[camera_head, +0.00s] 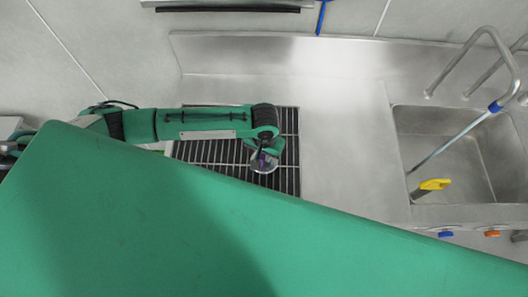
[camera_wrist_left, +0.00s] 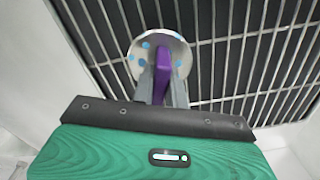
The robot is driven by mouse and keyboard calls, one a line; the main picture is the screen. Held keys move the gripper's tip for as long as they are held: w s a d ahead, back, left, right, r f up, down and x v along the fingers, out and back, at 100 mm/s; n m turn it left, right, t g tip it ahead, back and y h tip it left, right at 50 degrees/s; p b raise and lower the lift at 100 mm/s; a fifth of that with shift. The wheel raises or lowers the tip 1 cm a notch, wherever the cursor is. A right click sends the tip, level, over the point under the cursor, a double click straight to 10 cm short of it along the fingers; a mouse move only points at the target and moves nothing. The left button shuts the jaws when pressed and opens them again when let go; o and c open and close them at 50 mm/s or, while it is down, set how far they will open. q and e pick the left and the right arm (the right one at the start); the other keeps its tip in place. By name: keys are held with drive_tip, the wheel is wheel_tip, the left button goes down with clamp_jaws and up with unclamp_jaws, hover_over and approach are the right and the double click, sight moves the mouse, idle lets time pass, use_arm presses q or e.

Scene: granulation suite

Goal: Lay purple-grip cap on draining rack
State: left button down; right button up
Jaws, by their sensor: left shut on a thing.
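The purple-grip cap (camera_head: 262,164) shows in the head view as a round, pale disc with a small purple part, over the draining rack (camera_head: 205,152). In the left wrist view the purple grip (camera_wrist_left: 163,68) stands between the fingers and the metal disc with light blue spots lies beyond it. My left gripper (camera_wrist_left: 162,92) is shut on the purple grip, and in the head view the gripper (camera_head: 264,152) is above the right part of the rack. I cannot tell whether the disc touches the bars. My right gripper is not in view.
A steel sink (camera_head: 450,160) with a yellow-handled tool (camera_head: 434,185) and a blue-banded faucet pipe is at the right. Bare steel counter (camera_head: 345,150) lies between rack and sink. A raised steel back edge (camera_head: 300,52) runs behind. My green body hides the front.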

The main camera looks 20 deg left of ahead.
use_arm(q)
drive_tip(key=shift+f, duration=0.1)
drive_tip(key=c, duration=1.4)
unclamp_jaws()
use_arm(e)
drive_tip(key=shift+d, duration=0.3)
